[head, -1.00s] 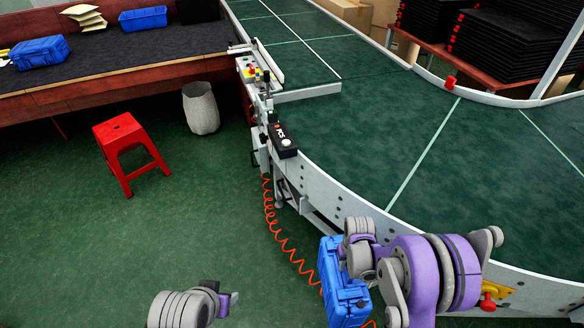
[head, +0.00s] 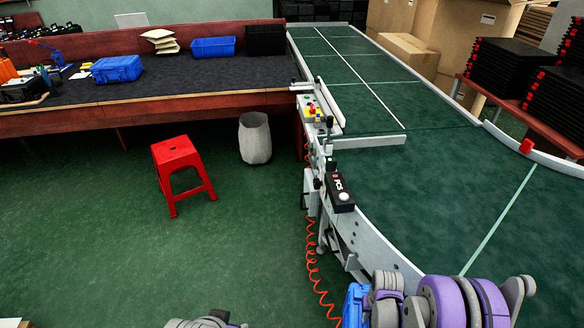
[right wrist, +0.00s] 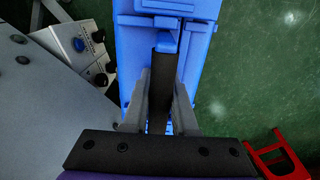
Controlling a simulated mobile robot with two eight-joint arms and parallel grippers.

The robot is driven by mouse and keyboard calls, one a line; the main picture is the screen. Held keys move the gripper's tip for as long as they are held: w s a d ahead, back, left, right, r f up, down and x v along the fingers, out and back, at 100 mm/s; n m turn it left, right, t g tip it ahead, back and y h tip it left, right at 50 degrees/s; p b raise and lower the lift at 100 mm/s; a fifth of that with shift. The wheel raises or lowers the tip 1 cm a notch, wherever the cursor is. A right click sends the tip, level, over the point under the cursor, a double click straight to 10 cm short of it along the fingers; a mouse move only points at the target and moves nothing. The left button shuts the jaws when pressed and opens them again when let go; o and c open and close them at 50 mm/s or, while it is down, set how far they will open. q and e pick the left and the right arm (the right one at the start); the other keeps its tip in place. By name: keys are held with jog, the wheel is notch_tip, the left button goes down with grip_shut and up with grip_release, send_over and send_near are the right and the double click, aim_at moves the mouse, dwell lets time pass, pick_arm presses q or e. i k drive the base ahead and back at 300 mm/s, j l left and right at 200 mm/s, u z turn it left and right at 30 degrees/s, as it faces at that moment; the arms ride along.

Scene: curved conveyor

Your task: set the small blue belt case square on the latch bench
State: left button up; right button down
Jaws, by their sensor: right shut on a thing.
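A blue case (head: 353,306) hangs at the bottom edge of the head view, mostly cut off, beside the conveyor's outer side. In the right wrist view the blue case (right wrist: 205,60) fills the upper middle. My right gripper (right wrist: 158,105) is shut on its dark handle, with a grey finger on each side. A long bench (head: 205,84) with a dark mat top and red-brown front stands at the back left. Another blue case (head: 117,69) lies on it. My left gripper is out of view; only a grey arm part shows at the bottom.
A red stool (head: 176,153) and a grey bin (head: 254,140) stand on the floor before the bench. The green curved conveyor (head: 420,190) fills the right. A blue tray (head: 213,47) and papers lie on the bench. The green floor at left is open.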

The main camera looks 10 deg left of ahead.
aim_at(249, 80)
jog(key=i+j+u, duration=0.3)
jog(key=i+u, duration=0.65)
jog(key=i, duration=0.65)
jog(key=i+l+u, duration=0.1)
jog(key=i+u, duration=0.2)
jog(key=i, duration=0.65)
jog(key=i+l, duration=0.2)
jog(key=i, duration=0.15)
jog(key=i+l+u, duration=0.15)
jog(key=i, duration=0.2)
jog(key=i+l, duration=0.2)
jog(key=l, duration=0.15)
jog(key=i+l, duration=0.15)
jog(key=l, duration=0.2)
